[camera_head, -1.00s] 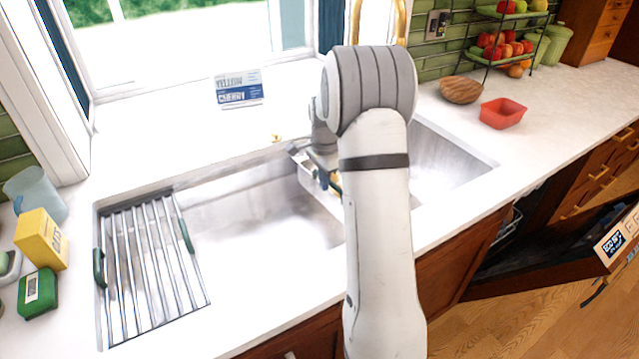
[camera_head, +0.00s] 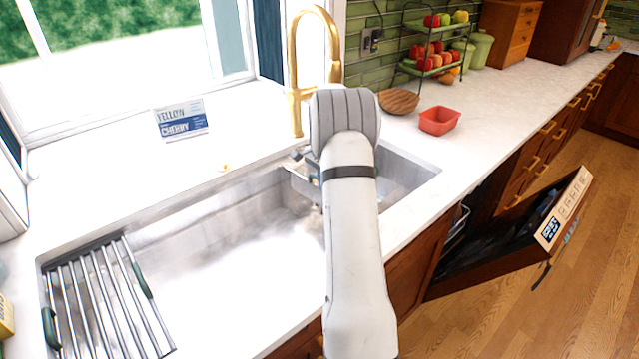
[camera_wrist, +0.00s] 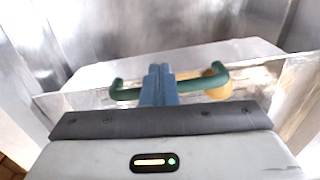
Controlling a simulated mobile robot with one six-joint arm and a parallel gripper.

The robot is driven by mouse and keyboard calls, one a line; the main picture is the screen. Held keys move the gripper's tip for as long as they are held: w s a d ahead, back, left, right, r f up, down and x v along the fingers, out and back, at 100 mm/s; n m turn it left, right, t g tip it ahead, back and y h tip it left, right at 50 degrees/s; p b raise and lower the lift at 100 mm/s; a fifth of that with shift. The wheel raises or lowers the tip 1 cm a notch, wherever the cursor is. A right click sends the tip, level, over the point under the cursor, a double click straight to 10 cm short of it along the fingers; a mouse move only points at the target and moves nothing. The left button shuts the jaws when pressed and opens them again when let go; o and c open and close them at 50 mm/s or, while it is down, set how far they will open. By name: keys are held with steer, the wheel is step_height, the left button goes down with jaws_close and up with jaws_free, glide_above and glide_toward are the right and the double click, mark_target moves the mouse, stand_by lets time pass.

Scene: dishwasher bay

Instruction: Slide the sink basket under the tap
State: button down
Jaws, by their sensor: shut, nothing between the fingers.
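The gold tap (camera_head: 297,88) stands behind the sink, left of my arm, in the head view. What looks like the sink basket (camera_head: 299,181) is a steel-coloured piece across the sink beside my gripper, partly behind my arm. In the wrist view the basket (camera_wrist: 75,106) has a pale, shiny wall and a green handle (camera_wrist: 128,91), with something yellow (camera_wrist: 218,82) by the handle. My gripper (camera_wrist: 159,70) has its blue fingers shut together and empty, across the middle of the handle. I cannot tell if they touch it.
A barred rack with green handles (camera_head: 108,300) lies over the sink's left end. A card (camera_head: 181,118) stands on the sill. A wooden bowl (camera_head: 399,101) and a red tub (camera_head: 439,120) sit right of the sink. The dishwasher door (camera_head: 520,240) hangs open.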

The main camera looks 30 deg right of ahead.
steer(key=shift+r, duration=0.1)
step_height(320, 180, up, 10)
steer(key=p, duration=0.6)
steer(key=s+a+r+n+t, duration=0.1)
steer(key=s+a+r+n, duration=0.3)
steer(key=s+a+r, duration=0.45)
steer(key=s+a+r+n+t, duration=0.1)
steer(key=s+a+r+n, duration=0.35)
steer(key=a, duration=0.65)
steer(key=s+a+n, duration=0.4)
steer(key=s+a, duration=0.1)
steer(key=s, duration=0.4)
steer(key=s+a+f+n+t, duration=0.1)
steer(key=s+a+n, duration=0.2)
steer(key=s, duration=0.7)
steer(key=shift+s+a+n, duration=0.25)
steer(key=shift+a+n, duration=0.1)
steer(key=shift+a, duration=0.5)
